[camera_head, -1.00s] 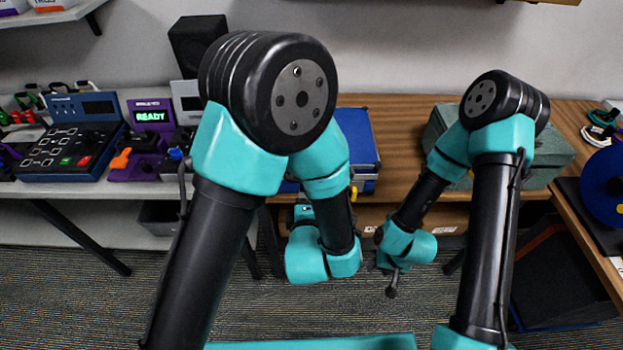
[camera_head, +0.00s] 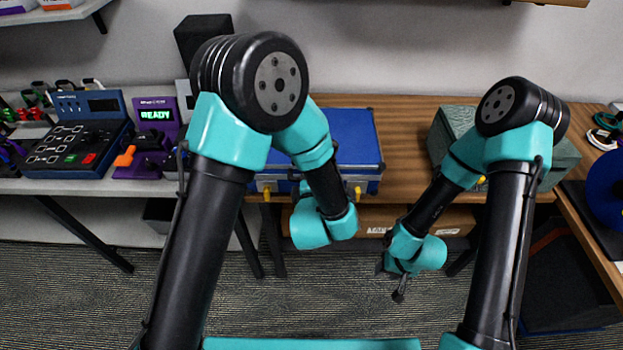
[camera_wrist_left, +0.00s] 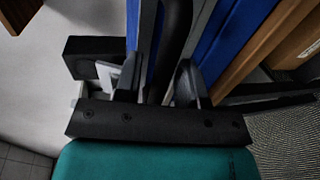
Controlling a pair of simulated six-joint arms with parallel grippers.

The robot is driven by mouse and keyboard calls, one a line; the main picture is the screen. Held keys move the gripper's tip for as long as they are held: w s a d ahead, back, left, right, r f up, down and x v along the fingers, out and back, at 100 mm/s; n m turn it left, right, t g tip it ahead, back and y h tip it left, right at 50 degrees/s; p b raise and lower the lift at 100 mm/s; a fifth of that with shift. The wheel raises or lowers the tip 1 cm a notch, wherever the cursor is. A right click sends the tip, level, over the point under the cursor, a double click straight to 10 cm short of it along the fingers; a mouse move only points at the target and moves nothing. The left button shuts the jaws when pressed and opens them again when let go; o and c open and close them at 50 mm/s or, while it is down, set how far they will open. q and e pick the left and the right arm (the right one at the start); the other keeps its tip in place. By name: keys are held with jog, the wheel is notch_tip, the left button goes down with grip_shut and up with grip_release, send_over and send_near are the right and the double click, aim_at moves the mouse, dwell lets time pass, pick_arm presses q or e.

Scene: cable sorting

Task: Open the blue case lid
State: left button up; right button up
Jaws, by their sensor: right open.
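The blue case (camera_head: 350,140) sits on the wooden table with its lid down. Two yellow latches show on its front, a left latch (camera_head: 267,188) and a right latch (camera_head: 357,192). My left forearm covers part of the case in the head view, and its gripper is hidden there. In the left wrist view my left gripper (camera_wrist_left: 159,82) has its fingers apart. A dark bar, which looks like the case's handle (camera_wrist_left: 172,40), runs between them beside the blue case (camera_wrist_left: 208,45); contact is unclear. My right gripper (camera_head: 398,292) is open and empty, low before the table.
A green-grey case (camera_head: 450,122) stands to the right, partly behind my right arm. A control panel (camera_head: 75,140) and a purple READY device (camera_head: 155,115) stand at the left. A dark box (camera_head: 203,35) stands behind. The table between the two cases is clear.

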pick_arm(q)
grip_shut()
jog(key=shift+r, duration=0.15)
dwell(0.4)
